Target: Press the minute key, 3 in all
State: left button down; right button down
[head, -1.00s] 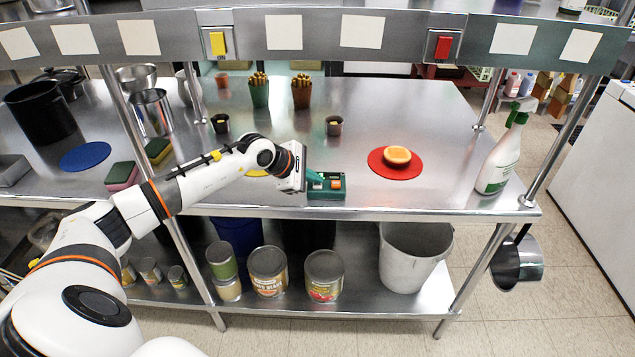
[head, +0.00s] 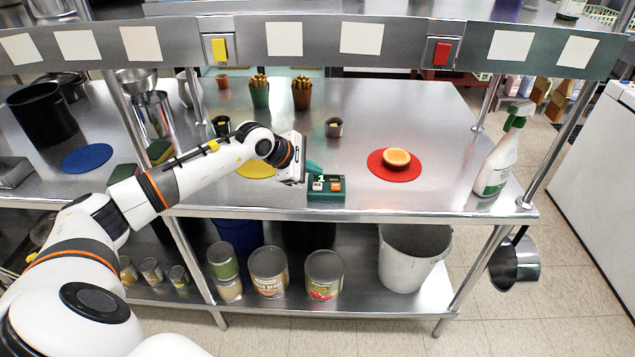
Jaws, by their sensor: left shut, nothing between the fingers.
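A small dark green box (head: 326,194) stands near the front edge of the steel counter. Its top carries a pale key (head: 318,185) on the left and an orange key (head: 336,184) on the right. Markings are too small to read, so I cannot tell which is the minute key. My left gripper (head: 314,170) is shut and empty, its teal fingers just behind and above the pale key. They look apart from the box, though the gap is hard to judge. My right gripper is not in view.
A red disc (head: 380,172) with a bun (head: 396,157) lies to the right, and a spray bottle (head: 503,152) stands beyond it. A yellow disc (head: 250,171) is partly hidden by my left arm. A small cup (head: 334,128) stands behind the box. A shelf rail crosses above.

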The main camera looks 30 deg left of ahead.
aim_at(314, 187)
pick_arm(q)
jog(key=shift+r+p, duration=0.55)
jog(key=shift+r, duration=1)
dwell(1.3)
